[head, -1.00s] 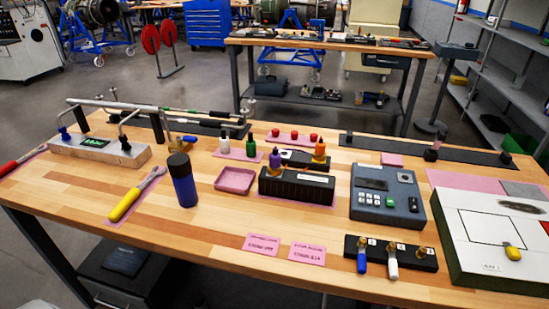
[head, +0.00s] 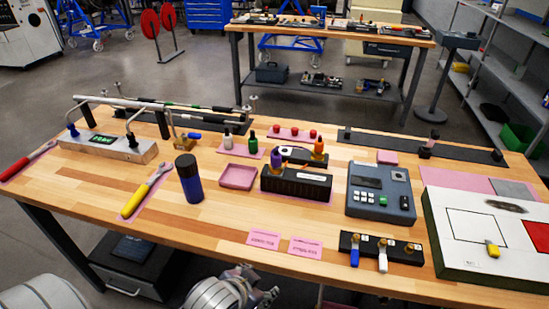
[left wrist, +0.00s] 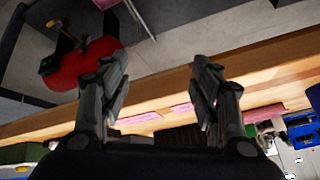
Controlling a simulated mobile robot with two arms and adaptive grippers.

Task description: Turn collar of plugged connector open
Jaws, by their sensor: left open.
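A black block (head: 352,243) at the front right of the bench has brass fittings along its top. A blue-handled piece (head: 354,256) and a white-handled piece (head: 383,262) hang from two of them; a third brass fitting (head: 408,248) is bare. I cannot tell which is the plugged connector or how its collar is turned. My left gripper (head: 264,290) is at the bottom of the head view, before the bench's front edge, left of the block and apart from it. In the left wrist view, its two fingers (left wrist: 160,85) are spread and empty. My right gripper is out of view.
A dark blue bottle (head: 188,180) and a yellow-handled tool (head: 140,198) are further left.

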